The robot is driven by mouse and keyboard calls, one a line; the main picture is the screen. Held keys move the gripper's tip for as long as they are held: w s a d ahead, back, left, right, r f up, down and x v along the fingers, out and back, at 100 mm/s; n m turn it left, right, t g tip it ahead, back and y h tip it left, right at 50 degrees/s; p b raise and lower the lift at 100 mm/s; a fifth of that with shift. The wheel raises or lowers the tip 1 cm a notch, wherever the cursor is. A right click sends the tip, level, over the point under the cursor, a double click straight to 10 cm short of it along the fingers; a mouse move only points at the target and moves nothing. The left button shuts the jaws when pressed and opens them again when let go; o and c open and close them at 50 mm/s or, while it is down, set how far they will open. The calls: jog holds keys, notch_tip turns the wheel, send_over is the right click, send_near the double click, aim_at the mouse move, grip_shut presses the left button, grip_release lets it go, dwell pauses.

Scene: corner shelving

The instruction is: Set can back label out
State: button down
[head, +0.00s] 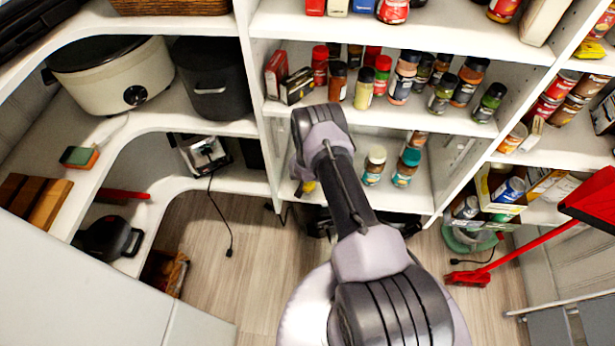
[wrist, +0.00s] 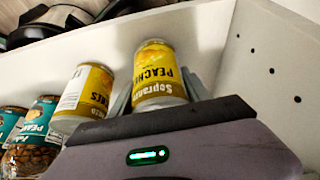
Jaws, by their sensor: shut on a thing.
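A can with a yellow peach label (wrist: 161,72) sits between the two fingers of my gripper (wrist: 160,88) in the wrist view. The fingers are shut on its sides. Its brand name and peach picture face my gripper, with the lettering inverted in this view. A second can with a yellow and white label (wrist: 84,92) stands beside it, apart from the fingers. In the head view my arm hides the fingers and most of the held can. I cannot tell whether the can's base touches the shelf.
The wrist view shows a white shelf wall with peg holes (wrist: 275,60) close beside the can. Jars with teal labels (wrist: 40,122) stand beyond the second can. In the head view, two jars (head: 374,166) (head: 405,167) stand right of my arm, and spice jars (head: 364,88) fill the shelf above.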

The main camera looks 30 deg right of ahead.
jog(key=shift+f+b, duration=0.3)
jog(key=shift+b, duration=0.15)
jog(key=shift+c, duration=2.1)
grip_release()
